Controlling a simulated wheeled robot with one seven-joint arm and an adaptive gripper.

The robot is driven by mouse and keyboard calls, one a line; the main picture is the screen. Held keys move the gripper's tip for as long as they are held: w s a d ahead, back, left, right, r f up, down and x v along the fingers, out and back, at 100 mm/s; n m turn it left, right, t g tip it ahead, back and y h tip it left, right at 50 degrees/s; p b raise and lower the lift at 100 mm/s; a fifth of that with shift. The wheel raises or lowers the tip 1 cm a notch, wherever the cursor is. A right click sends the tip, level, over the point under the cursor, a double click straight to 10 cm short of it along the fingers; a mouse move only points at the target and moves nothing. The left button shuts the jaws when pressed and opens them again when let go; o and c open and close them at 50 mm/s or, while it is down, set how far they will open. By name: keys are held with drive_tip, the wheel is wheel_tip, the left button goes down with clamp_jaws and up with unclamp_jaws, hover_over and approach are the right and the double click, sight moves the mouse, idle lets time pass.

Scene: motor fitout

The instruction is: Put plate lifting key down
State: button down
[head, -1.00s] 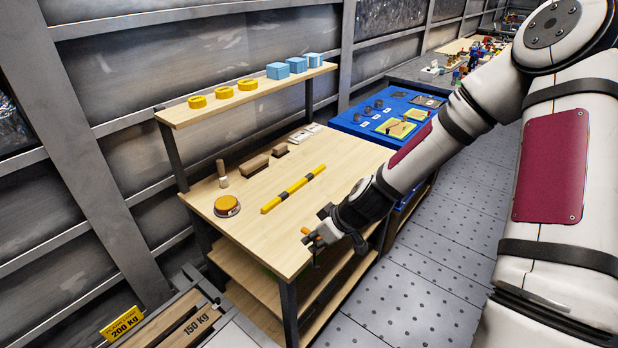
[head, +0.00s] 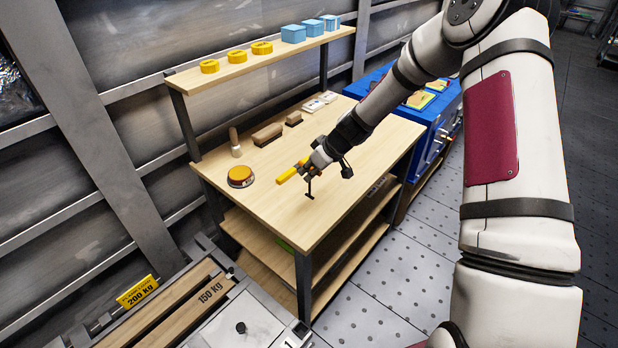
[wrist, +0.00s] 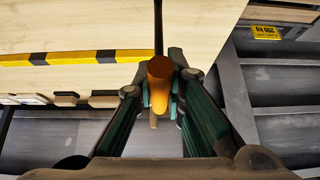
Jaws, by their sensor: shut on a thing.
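The plate lifting key shows in the wrist view as an orange cylindrical handle (wrist: 160,85) between my fingers, with a thin dark shaft running away from it. In the head view its dark shaft with a short crossbar end (head: 310,190) hangs below my gripper (head: 311,167). My gripper is shut on the handle and is over the wooden workbench top (head: 325,215). I cannot tell whether the crossbar end touches the bench. The handle is mostly hidden by the fingers in the head view.
An orange-topped round tin (head: 240,176), a brush (head: 235,143) and brown blocks (head: 267,134) stand farther left and back. The bench's front area is clear.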

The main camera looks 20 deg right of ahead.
sight(310, 182)
drive_tip(key=shift+w+f, duration=0.15)
drive_tip(key=shift+w, duration=0.35)
drive_tip(key=shift+f+p, duration=0.35)
drive_tip(key=shift+f, duration=1.3)
drive_tip(key=shift+f, duration=0.1)
drive_tip(key=shift+f, duration=0.1)
drive_tip(key=c, duration=1.7)
unclamp_jaws()
drive_tip(key=shift+o, duration=0.2)
